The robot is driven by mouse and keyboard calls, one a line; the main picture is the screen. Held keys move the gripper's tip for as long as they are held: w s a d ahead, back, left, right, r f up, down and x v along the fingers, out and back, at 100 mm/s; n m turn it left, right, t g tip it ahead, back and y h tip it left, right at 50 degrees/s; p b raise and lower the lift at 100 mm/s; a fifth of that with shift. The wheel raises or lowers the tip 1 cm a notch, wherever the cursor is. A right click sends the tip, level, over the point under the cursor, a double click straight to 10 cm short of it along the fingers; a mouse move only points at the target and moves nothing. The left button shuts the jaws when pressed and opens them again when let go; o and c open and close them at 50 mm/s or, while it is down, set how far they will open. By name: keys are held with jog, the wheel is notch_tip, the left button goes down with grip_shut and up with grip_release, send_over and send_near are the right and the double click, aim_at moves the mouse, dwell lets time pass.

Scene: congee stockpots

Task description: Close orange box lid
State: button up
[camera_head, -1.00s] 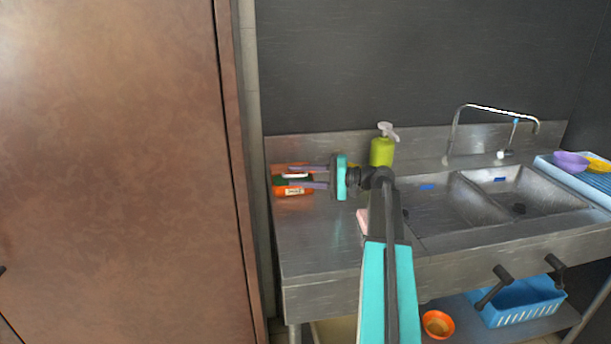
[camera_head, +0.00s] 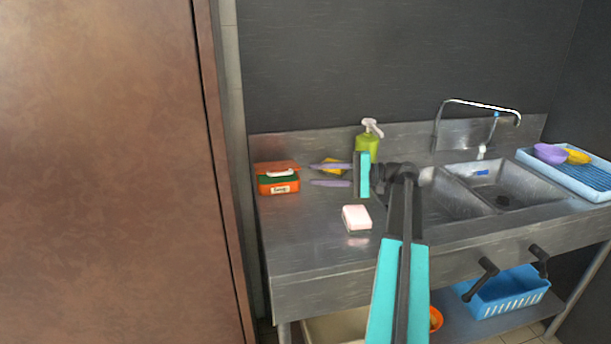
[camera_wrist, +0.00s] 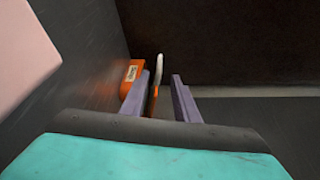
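The orange box (camera_head: 279,189) sits at the left end of the steel counter, with a label on its front and green and white contents showing. Its lid (camera_head: 276,167) stands open at the back. My gripper (camera_head: 313,175) is just right of the box, fingers apart and pointing at it, with nothing held. In the wrist view the box (camera_wrist: 128,78) is beyond the left finger. The thin, raised lid (camera_wrist: 153,92) shows edge-on between the open fingers (camera_wrist: 160,82). I cannot tell any contact.
A pink-white block (camera_head: 356,217) lies on the counter in front of my gripper. A yellow item (camera_head: 334,164) and a green pump bottle (camera_head: 368,143) stand behind it. Sink basins (camera_head: 509,184) are at the right. The counter's front left is clear.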

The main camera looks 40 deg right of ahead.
jog(key=v, duration=0.3)
jog(key=c, duration=0.6)
jog(key=shift+s+d+r+h, duration=0.1)
jog(key=shift+h, duration=0.2)
grip_shut()
jog(key=s+d+r+n+h+p, duration=0.2)
jog(key=s+d+r+h+p, duration=0.2)
jog(key=s+d+h, duration=0.6)
jog(key=s+d+r+n+h+p, duration=0.1)
jog(key=s+d+r+h+p, duration=0.3)
jog(key=s+d+h, duration=0.6)
jog(key=s+d, duration=0.1)
jog(key=d, duration=0.2)
jog(key=shift+s+r+n, duration=0.15)
jog(key=shift+r+n, duration=0.2)
jog(key=shift+n, duration=0.05)
jog(key=shift+d, duration=0.1)
